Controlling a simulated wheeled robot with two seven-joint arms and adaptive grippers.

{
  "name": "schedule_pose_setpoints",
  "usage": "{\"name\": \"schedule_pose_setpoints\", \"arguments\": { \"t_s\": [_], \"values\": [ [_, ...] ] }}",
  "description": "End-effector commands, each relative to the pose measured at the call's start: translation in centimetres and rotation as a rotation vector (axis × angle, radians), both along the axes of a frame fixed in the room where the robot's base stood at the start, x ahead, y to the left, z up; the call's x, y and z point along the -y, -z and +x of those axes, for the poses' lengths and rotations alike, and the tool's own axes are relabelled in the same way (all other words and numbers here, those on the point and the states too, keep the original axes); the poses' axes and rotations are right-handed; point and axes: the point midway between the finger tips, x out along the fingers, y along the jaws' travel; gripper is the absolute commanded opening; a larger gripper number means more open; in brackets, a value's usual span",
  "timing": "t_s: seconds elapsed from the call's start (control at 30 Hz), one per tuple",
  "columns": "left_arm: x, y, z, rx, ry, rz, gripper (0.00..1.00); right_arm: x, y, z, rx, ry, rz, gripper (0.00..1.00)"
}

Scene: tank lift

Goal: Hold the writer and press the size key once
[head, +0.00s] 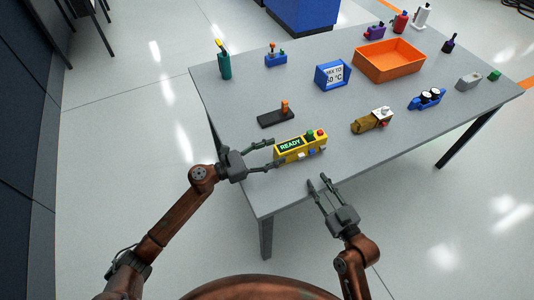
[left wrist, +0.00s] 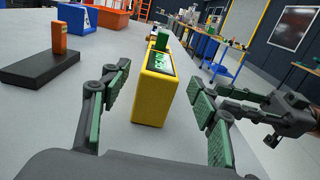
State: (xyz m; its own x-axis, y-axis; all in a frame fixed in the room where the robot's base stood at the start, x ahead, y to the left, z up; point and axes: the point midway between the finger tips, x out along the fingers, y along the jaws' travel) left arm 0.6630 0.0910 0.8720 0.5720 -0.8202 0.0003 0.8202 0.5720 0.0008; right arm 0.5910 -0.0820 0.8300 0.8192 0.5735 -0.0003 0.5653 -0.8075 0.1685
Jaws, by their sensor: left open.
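The writer appears to be the yellow box (head: 291,156) near the table's front edge, with a dark display reading READY. A green and a red knob stand on its top; blue and white keys show low on its front, and their labels are too small to read. My left gripper (head: 273,154) is open at the writer's left end, one finger on the far side and one on the near side. In the left wrist view the yellow box (left wrist: 152,95) stands between the spread fingers, with gaps visible. My right gripper (head: 319,181) is open and empty at the front edge, near the keys.
A black base with an orange post (head: 275,118) lies just behind the writer. A brown-and-white device (head: 370,121) is to its right. A blue box (head: 333,75), an orange tray (head: 389,60) and several small items stand farther back. Bare table lies between them.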

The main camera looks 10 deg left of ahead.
Motion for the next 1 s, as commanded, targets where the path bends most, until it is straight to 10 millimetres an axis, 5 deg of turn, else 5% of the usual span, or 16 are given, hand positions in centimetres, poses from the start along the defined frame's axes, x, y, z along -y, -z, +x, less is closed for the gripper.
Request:
{"name": "schedule_pose_setpoints", "arguments": {
  "t_s": [0.33,0.73,1.0],
  "values": [
    [3.9,0.0,2.8,-0.001,-0.001,-0.002,0.55,0.0,0.0,0.0,0.000,0.000,0.000,0.29],
    [4.6,0.0,3.3,-0.001,-0.001,0.000,0.55,0.0,0.0,0.0,0.000,0.000,0.000,0.29],
    [4.5,0.0,3.3,-0.002,-0.002,-0.001,0.37,0.0,0.0,0.0,0.000,0.000,0.000,0.29]
  ]
}}
